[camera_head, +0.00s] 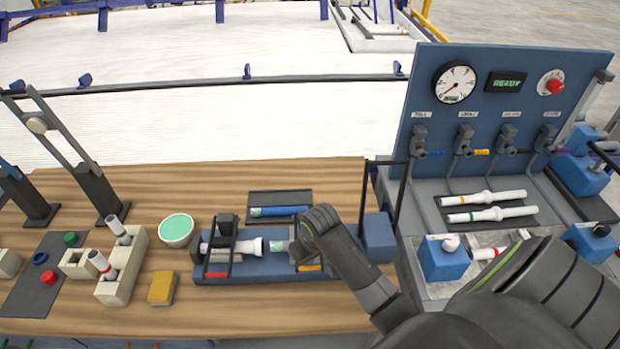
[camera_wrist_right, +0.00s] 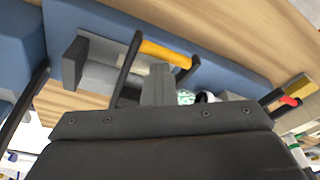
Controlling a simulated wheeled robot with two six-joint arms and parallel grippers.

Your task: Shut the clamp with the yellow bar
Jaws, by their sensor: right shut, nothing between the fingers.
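The clamp with the yellow bar (camera_head: 311,268) is at the right part of the blue fixture base (camera_head: 255,270). Its bar lies low at the base's front edge, but whether it is fully shut is unclear. In the right wrist view the yellow bar (camera_wrist_right: 165,53) spans two black arms over the base. My right gripper (camera_head: 298,250) is shut and empty, close above this clamp and hiding part of it. Its fingers (camera_wrist_right: 158,85) show just beside the bar in the wrist view. My left gripper is not in view.
A clamp with a red bar (camera_head: 216,275) lies over a white pipe (camera_head: 245,247) on the same base. A blue block (camera_head: 378,237) with a tall black frame stands right of it. A bowl (camera_head: 177,229) and a yellow sponge (camera_head: 162,289) are to the left.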

